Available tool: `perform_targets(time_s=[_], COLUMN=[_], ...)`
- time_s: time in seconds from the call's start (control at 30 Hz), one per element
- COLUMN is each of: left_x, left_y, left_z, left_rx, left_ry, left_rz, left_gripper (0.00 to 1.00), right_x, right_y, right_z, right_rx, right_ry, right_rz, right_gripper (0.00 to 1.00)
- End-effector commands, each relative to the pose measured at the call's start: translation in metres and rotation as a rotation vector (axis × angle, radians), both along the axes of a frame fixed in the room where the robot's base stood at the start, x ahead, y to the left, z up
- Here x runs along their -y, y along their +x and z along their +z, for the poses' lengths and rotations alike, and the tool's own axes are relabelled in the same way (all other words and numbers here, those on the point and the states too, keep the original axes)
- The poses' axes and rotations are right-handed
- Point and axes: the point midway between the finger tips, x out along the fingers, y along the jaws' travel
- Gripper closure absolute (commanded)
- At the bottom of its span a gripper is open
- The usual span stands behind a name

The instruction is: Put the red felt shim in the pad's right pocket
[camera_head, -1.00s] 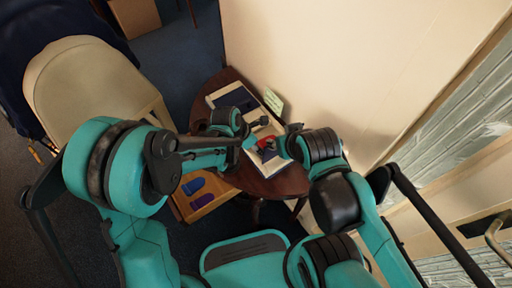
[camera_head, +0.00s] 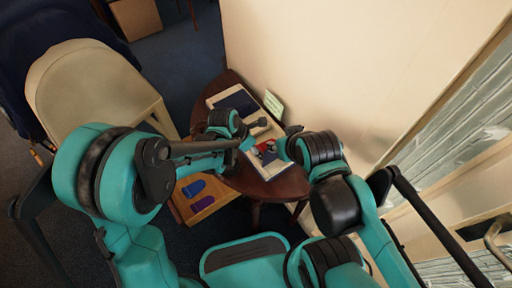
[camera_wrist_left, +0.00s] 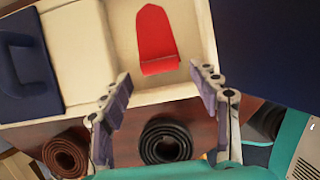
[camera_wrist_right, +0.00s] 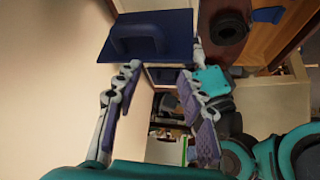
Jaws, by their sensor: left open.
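The red felt shim (camera_wrist_left: 157,40) lies flat inside a cream, rimmed section of the pad (camera_wrist_left: 75,50) in the left wrist view, its folded end towards me. In the head view the shim (camera_head: 265,148) is partly hidden by my arms. My left gripper (camera_wrist_left: 160,72) is open and empty, fingertips either side of the shim's near end. My right gripper (camera_wrist_right: 158,68) has its fingers apart beside a dark blue panel with a raised tab (camera_wrist_right: 150,38); whether it pinches an edge is unclear.
A brown table (camera_head: 283,186) carries the pad. A black ring (camera_wrist_left: 165,141) and a brown ring (camera_wrist_left: 66,154) lie near the pad. A wooden tray (camera_head: 228,193) holds blue and purple pieces. A wall (camera_head: 350,60) and a cream chair (camera_head: 85,85) flank the table.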

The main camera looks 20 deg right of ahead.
Motion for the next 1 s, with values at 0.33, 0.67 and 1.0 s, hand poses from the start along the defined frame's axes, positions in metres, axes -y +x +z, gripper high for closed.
perform_targets(time_s=[0.33,0.67,1.0], left_x=[-0.028,-0.037,-0.084], left_y=[-0.010,-0.013,-0.013], left_z=[0.074,0.094,0.127], left_rx=[-0.001,0.000,0.179], left_ry=[0.001,0.001,0.078], left_rz=[0.002,0.000,-0.229], left_gripper=[0.38,0.38,0.38], right_x=[0.000,0.000,0.000], right_y=[0.000,0.000,0.000], right_z=[0.032,0.039,0.038], right_rx=[0.000,0.000,0.000], right_ry=[0.000,0.000,0.000], right_rz=[0.000,0.000,0.000], right_gripper=[0.60,0.60,0.60])
